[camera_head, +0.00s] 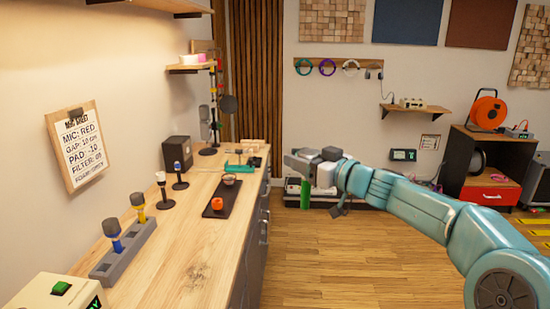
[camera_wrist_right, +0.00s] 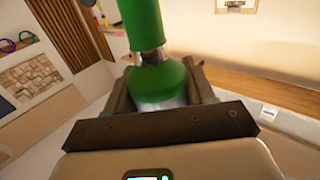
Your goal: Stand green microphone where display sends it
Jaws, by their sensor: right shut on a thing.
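The green microphone (camera_head: 304,196) hangs below my right gripper (camera_head: 303,164) in the head view, over the floor to the right of the counter. In the right wrist view the green microphone (camera_wrist_right: 172,80) sits between the two fingers of my right gripper (camera_wrist_right: 160,92), which is shut on it. A cream box (camera_head: 55,292) with a green button and a dark screen with green characters stands at the lower left; its text is cut off. My left gripper is not in view.
The wooden counter (camera_head: 180,255) holds a grey block (camera_head: 125,250) with two microphones in it. Farther back are a white-headed microphone (camera_head: 162,188) and a blue one (camera_head: 180,176) on round bases, and a black tray (camera_head: 220,198). The floor (camera_head: 340,255) is clear.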

